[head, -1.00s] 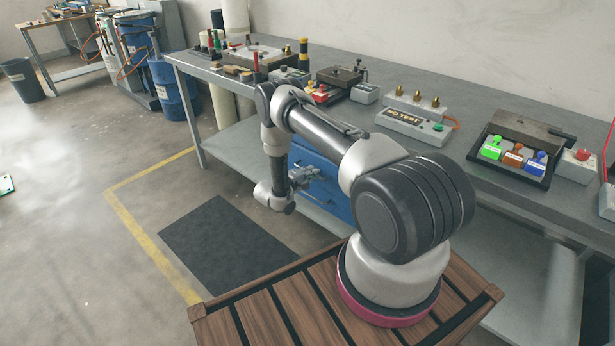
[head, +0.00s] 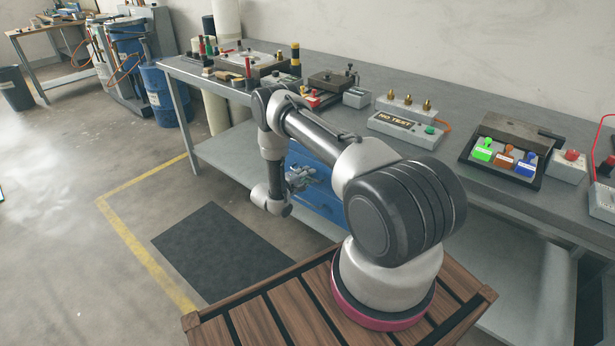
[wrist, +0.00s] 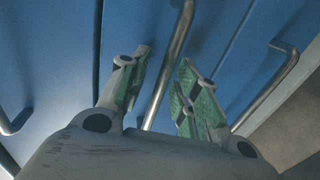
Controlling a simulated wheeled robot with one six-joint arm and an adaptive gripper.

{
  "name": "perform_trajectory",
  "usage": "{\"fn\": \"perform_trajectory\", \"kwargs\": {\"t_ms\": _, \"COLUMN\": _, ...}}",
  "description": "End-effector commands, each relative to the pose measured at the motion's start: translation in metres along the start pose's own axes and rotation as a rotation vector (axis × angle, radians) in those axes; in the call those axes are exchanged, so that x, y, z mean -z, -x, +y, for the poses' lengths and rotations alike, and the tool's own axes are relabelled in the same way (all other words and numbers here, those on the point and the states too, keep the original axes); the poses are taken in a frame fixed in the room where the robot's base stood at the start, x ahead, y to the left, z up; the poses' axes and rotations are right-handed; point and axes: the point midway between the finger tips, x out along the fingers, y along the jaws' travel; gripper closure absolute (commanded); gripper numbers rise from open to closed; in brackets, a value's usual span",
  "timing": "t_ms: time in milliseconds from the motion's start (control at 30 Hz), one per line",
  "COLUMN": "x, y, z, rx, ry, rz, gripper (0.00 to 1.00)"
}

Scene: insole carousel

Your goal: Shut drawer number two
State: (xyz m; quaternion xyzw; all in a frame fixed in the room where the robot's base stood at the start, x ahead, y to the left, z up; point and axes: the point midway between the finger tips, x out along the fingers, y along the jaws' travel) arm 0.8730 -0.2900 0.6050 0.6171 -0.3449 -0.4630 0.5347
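A blue drawer cabinet (head: 318,200) stands under the workbench, partly hidden by my arm in the head view. In the wrist view its blue drawer fronts (wrist: 55,60) fill most of the picture, with dark seams between them. No drawer number is readable, and I cannot tell which front is drawer two or how far it stands out. A metal bar handle (wrist: 172,62) crosses the middle, in line with the gap between my fingers. My gripper (wrist: 165,75) is open, its green pads apart, facing the fronts. In the head view my gripper (head: 300,178) is close to the cabinet.
More bar handles show at the right (wrist: 268,92) and left (wrist: 14,124) in the wrist view. The workbench (head: 365,135) above carries several devices. A dark mat (head: 222,252) lies on the floor beside the cabinet, with open floor to its left.

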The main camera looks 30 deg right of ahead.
Motion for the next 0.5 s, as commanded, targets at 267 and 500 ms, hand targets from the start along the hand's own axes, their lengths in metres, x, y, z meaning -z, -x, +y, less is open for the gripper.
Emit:
{"fn": "perform_trajectory", "kwargs": {"t_ms": 267, "x": 0.002, "y": 0.055, "z": 0.0, "rx": 0.001, "ry": 0.002, "rz": 0.005, "gripper": 0.68}}
{"fn": "perform_trajectory", "kwargs": {"t_ms": 500, "x": 0.001, "y": 0.101, "z": -0.001, "rx": 0.001, "ry": 0.001, "rz": 0.004, "gripper": 0.68}}
